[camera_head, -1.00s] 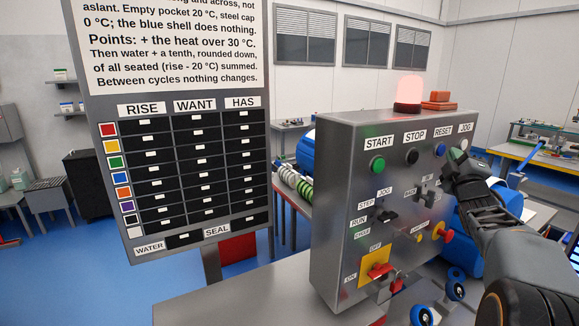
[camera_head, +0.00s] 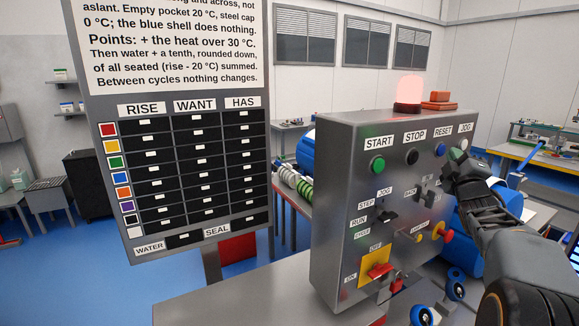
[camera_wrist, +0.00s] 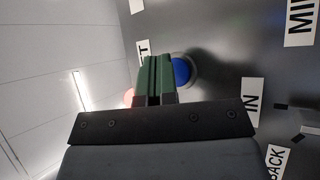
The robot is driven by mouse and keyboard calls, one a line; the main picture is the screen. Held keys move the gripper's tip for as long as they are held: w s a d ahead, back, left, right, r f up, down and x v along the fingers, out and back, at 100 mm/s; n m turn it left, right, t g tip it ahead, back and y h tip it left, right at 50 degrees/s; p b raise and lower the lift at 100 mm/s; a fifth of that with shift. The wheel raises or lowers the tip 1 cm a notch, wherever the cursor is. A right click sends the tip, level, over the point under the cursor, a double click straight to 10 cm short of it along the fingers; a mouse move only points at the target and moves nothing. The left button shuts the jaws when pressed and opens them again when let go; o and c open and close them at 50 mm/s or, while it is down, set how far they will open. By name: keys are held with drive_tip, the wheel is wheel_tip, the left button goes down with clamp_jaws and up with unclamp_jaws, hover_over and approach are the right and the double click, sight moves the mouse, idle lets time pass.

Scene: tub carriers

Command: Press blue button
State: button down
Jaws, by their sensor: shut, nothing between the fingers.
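The blue button (camera_head: 440,149) sits under the RESET label on the upper right of the grey control box. In the wrist view the blue button (camera_wrist: 181,71) shows just right of my fingertips and partly hidden behind them. My gripper (camera_head: 457,156) is at the right of the box, close to its face, with the green fingertips beside the blue button. In the wrist view my gripper's green fingers (camera_wrist: 156,75) are together with nothing between them. Whether the fingertips touch the button or the panel cannot be told.
The control box (camera_head: 335,200) also has a green START button (camera_head: 377,165), a black STOP button (camera_head: 412,156), a white JOG button (camera_head: 463,143), switches and a red knob (camera_head: 446,236). A red lamp (camera_head: 408,92) glows on top. A chart board (camera_head: 262,180) stands left.

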drive_tip(key=shift+w, duration=0.1)
idle(0.6)
drive_tip(key=shift+w+a+b, duration=0.2)
drive_tip(key=shift+w+b, duration=0.05)
drive_tip(key=shift+b, duration=0.25)
idle(0.3)
drive_tip(key=shift+s+d+b, duration=0.15)
drive_tip(key=shift+s+b, duration=0.2)
drive_tip(key=shift+b, duration=0.15)
drive_tip(key=s+d+b, duration=0.1)
drive_tip(key=s+d, duration=0.2)
drive_tip(key=s, duration=0.2)
drive_tip(key=shift+s+b, duration=0.2)
drive_tip(key=shift+b, duration=0.15)
idle(0.5)
